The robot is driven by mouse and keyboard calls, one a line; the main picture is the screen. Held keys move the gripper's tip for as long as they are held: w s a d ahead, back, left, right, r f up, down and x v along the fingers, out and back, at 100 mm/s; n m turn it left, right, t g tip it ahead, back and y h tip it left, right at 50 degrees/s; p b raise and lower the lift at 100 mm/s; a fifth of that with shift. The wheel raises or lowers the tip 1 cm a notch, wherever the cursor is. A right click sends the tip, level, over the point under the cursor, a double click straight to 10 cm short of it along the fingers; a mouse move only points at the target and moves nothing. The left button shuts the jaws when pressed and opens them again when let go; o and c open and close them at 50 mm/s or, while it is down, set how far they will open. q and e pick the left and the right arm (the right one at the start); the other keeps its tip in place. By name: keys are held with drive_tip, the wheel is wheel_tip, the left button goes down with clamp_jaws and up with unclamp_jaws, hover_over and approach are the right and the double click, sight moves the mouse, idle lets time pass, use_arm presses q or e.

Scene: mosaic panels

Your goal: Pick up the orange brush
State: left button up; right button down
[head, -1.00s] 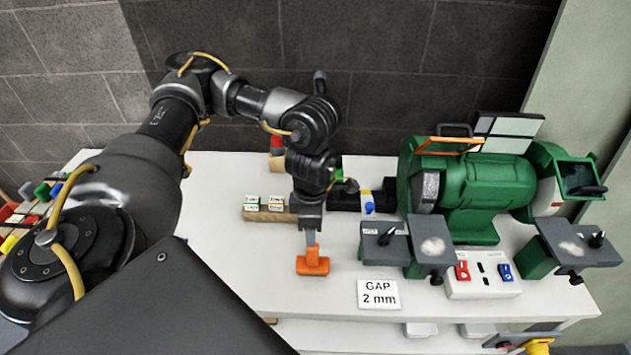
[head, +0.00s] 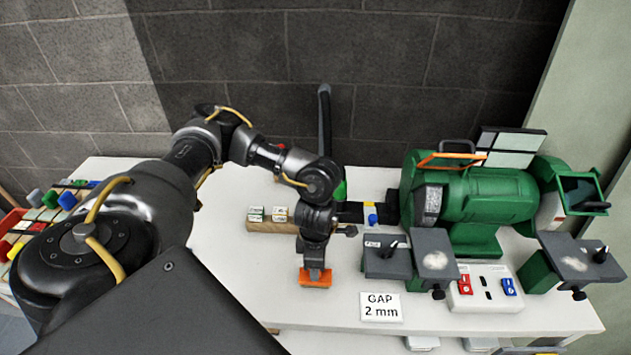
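The orange brush (head: 315,280) stands on the white table, left of the "GAP 2 mm" sign; only its wide lower part shows. My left gripper (head: 315,266) points straight down right over the brush and hides its handle. The fingers are too small and too covered to tell whether they are open or shut on the handle. My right gripper is out of view.
A green bench grinder (head: 475,205) with grey rests fills the table's right side, with a switch box (head: 485,287) in front. A "GAP 2 mm" sign (head: 381,306) lies near the front edge. A wooden block (head: 270,226) sits behind left. Coloured bins (head: 35,225) stand far left.

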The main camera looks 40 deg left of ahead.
use_arm(q)
drive_tip(key=shift+f, duration=0.1)
drive_tip(key=shift+c, duration=0.3)
clamp_jaws()
drive_tip(key=shift+r, duration=0.55)
drive_tip(key=shift+d+r, duration=0.2)
drive_tip(key=shift+r, duration=1.05)
drive_tip(key=s+d+r+p, duration=0.8)
drive_tip(key=s+d+r, duration=0.1)
drive_tip(key=s, duration=0.1)
drive_tip(key=shift+d+r, duration=0.25)
drive_tip(key=shift+d, duration=0.05)
